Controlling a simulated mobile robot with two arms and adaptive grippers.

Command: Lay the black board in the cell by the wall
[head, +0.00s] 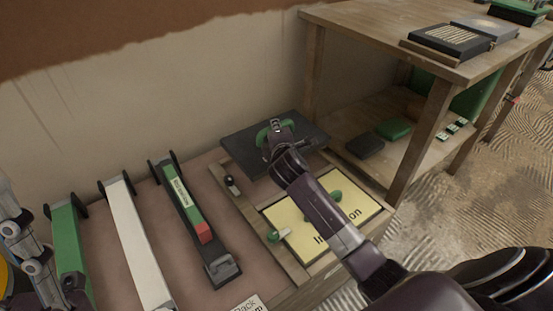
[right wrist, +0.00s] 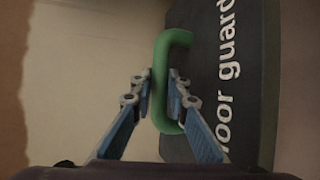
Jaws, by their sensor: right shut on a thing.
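The black board (head: 237,149) is at the wall end of the wooden frame (head: 262,222), over the cell by the wall, and hides most of that cell. I cannot tell whether it touches the frame. Its green handle (right wrist: 158,92) is between the fingers of my right gripper (right wrist: 160,84), which is shut on it. The board's face (right wrist: 222,95) shows white lettering "oor guard" in the right wrist view. In the head view my right gripper (head: 275,130) is above the board. Part of my left gripper (head: 22,243) shows at the left edge; its fingertips are unclear.
A yellow board (head: 300,222) with green handles fills the nearer cell. Left of the frame stand a black holder with a green and red bar (head: 190,208), a white bar (head: 135,240) and a green bar (head: 70,250). A wooden shelf (head: 440,110) stands close on the right.

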